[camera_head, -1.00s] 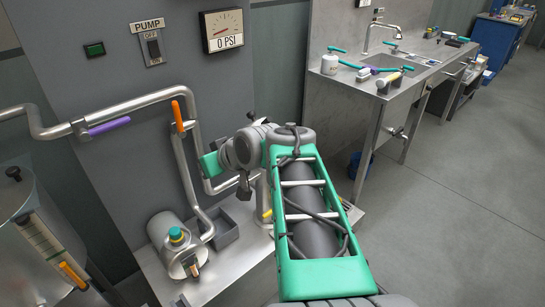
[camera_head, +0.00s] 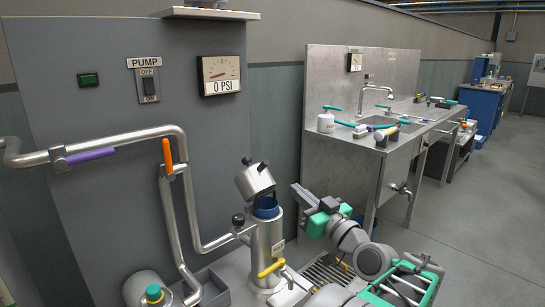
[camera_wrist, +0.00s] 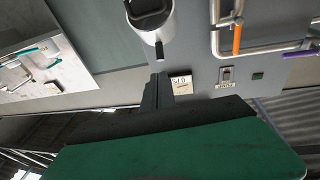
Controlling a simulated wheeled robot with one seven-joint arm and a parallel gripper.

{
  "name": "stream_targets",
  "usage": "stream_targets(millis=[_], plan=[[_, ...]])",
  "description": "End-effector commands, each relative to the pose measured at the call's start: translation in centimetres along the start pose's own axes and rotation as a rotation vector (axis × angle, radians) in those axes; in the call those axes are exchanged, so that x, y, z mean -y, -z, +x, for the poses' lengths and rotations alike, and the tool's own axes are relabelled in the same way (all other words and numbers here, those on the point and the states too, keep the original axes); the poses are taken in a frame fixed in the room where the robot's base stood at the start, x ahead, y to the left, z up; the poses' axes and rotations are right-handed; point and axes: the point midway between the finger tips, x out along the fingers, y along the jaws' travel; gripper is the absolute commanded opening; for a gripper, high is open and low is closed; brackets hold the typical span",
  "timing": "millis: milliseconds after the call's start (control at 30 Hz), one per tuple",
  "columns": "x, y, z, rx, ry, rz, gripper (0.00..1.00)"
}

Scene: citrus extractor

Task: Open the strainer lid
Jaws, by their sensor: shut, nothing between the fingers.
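The strainer (camera_head: 264,240) is a grey metal cylinder on the bench, in the lower middle of the head view. Its lid (camera_head: 254,181) is tilted up and to the left, with a dark knob on top, and the blue inside of the body (camera_head: 266,207) shows below it. My gripper (camera_head: 297,189) is to the right of the lid and apart from it. Its fingers are together and empty. In the wrist view a round metal part, probably the lid (camera_wrist: 151,24), shows at the top, beyond my shut fingers (camera_wrist: 157,88).
A pipe with a purple handle (camera_head: 90,155) and an orange handle (camera_head: 167,151) runs left of the strainer. A yellow handle (camera_head: 271,268) sticks out low at its front. A sink counter (camera_head: 345,160) stands at right. The floor beyond is clear.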

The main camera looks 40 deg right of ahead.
Motion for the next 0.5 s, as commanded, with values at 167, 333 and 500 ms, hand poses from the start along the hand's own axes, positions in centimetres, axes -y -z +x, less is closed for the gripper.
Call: stream_targets(millis=[167, 333, 500], plan=[[0.3, 0.3, 3.5, 0.004, 0.006, 0.003, 0.00], [0.3, -0.2, 7.2, 0.004, 0.006, -0.001, 0.00], [0.3, -0.2, 10.2, 0.003, 0.004, 0.001, 0.00]])
